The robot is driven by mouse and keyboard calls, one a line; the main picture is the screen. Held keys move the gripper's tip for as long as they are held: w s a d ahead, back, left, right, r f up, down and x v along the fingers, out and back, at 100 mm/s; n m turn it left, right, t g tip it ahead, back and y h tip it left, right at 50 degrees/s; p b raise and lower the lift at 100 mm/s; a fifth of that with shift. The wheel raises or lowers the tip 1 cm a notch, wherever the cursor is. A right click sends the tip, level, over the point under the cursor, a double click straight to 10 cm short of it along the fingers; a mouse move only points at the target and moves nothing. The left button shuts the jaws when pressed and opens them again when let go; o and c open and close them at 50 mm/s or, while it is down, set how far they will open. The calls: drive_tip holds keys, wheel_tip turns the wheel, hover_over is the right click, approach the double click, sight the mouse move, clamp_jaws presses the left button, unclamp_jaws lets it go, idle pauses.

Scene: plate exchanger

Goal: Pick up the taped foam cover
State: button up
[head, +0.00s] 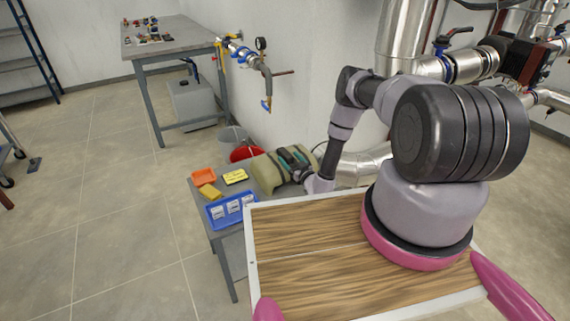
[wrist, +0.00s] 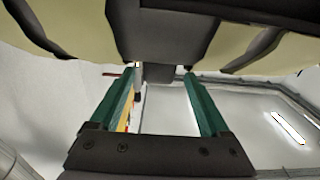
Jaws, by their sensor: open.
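The taped foam cover (head: 262,172) is a pale yellow-green rounded piece with dark bands, lying on a small grey side table in the head view. In the wrist view the cover (wrist: 235,45) fills the top of the picture, with dark tape bands across it. My gripper (wrist: 160,72) is open, its two green fingers pointing at the cover's middle dark band. A dark block on that band shows between the fingertips. I cannot tell whether the fingers touch it. In the head view my gripper (head: 296,160) is at the cover and partly hides it.
On the side table (head: 200,205) are a blue bin (head: 228,210) with white labels, an orange tray (head: 203,176), a yellow block (head: 210,191) and a yellow-black item (head: 235,177). A silver pipe (head: 362,163) runs close right of the cover.

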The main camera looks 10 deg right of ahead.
sight(285, 151)
drive_tip(key=x, duration=0.5)
clamp_jaws()
idle(1.4)
